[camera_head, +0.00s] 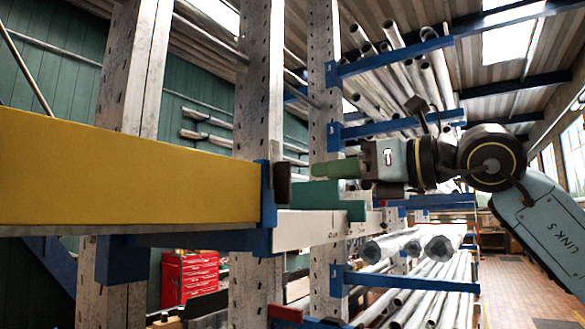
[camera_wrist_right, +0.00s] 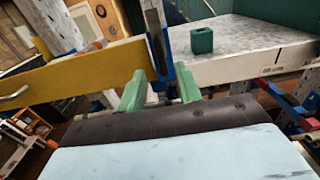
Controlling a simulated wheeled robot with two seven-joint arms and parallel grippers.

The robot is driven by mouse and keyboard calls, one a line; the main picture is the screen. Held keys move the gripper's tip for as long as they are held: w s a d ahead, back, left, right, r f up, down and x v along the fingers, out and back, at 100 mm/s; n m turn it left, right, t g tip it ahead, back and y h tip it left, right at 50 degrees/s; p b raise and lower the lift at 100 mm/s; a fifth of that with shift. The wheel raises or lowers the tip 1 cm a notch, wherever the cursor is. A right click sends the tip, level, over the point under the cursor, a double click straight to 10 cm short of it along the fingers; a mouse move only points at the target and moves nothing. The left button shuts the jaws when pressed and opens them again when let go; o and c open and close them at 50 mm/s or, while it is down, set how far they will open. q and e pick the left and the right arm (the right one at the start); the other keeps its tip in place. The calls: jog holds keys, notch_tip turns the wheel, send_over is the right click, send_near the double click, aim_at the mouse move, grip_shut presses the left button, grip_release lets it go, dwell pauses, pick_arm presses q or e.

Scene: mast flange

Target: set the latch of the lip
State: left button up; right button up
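A blue upright lip (camera_head: 266,196) stands at the right end of a long yellow beam (camera_head: 120,180). A small dark block (camera_head: 283,183), which looks like the latch, sits on its right side. In the wrist view the blue lip (camera_wrist_right: 166,68) carries a dark upright strip (camera_wrist_right: 154,32). My right gripper (camera_head: 318,170) points left toward the dark block, with a gap between them. In the wrist view its green fingers (camera_wrist_right: 161,70) are apart and empty, with the blue lip showing between them. Whether the latch is set I cannot tell. My left gripper is out of view.
A pale shelf beam (camera_head: 310,229) runs right of the lip; a teal block (camera_head: 355,210) is there. The wrist view shows a hollow green block (camera_wrist_right: 202,40) on a pale surface. Perforated grey posts (camera_head: 258,90) and blue arms (camera_head: 400,281) bearing pipes stand around.

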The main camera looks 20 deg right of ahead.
aim_at(290, 176)
jog(key=p+x, duration=0.2)
jog(key=x, duration=0.4)
jog(key=shift+w+a+r, duration=0.1)
jog(key=shift+w+a, duration=0.1)
jog(key=shift+w, duration=0.05)
jog(key=shift+x, duration=0.8)
jog(key=shift+c, duration=0.2)
grip_shut()
